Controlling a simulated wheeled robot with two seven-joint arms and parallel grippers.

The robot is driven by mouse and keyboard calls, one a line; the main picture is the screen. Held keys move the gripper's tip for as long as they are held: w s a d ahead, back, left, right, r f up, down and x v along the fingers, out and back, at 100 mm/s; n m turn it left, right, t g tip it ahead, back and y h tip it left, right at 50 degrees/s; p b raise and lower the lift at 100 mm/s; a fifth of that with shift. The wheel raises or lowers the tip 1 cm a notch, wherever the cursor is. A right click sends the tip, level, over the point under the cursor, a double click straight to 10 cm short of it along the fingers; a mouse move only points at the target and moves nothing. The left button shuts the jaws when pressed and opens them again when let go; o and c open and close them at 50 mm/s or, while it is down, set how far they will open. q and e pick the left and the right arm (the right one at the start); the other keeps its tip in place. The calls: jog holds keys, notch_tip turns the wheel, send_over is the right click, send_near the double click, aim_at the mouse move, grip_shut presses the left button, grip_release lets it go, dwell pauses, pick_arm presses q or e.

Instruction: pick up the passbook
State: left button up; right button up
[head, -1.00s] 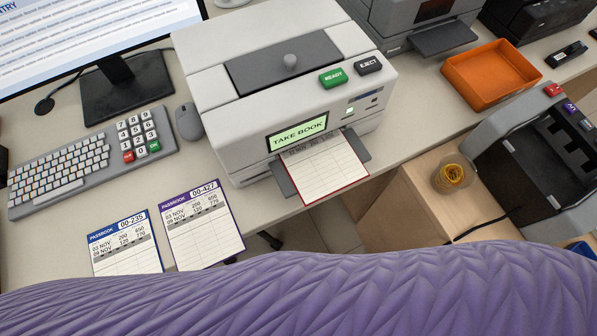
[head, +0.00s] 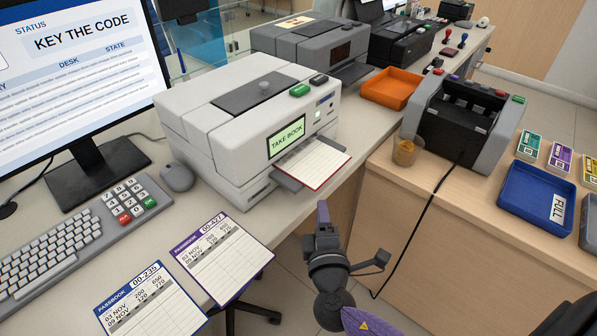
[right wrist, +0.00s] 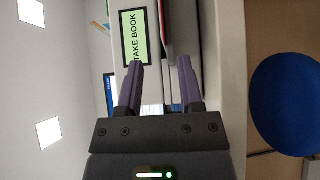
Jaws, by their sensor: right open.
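A passbook with a red edge (head: 312,161) sticks out of the front slot of the white passbook printer (head: 240,125), over its grey lip. The printer's screen (head: 286,138) reads TAKE BOOK. My right gripper (head: 323,212) is in front of and below the passbook, apart from it. In the right wrist view my right gripper (right wrist: 160,80) is open and empty, its two purple fingers facing the printer with the screen (right wrist: 134,38) ahead. Two more passbooks, blue 00-235 (head: 155,308) and purple 00-427 (head: 222,258), lie at the desk's front edge. My left gripper is out of view.
A keyboard (head: 60,240), mouse (head: 177,177) and monitor (head: 75,90) stand at left. An orange tray (head: 390,88) is behind right. A side counter holds a grey machine (head: 465,120), an amber pot (head: 405,152) and a blue tray (head: 540,200). A cable hangs down the counter front.

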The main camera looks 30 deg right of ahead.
aim_at(318, 185)
jog(key=b+x, duration=0.1)
jog(key=x, duration=0.7)
jog(key=shift+w+d+f, duration=0.15)
jog(key=shift+w+d, duration=0.05)
jog(key=shift+w, duration=0.1)
grip_shut()
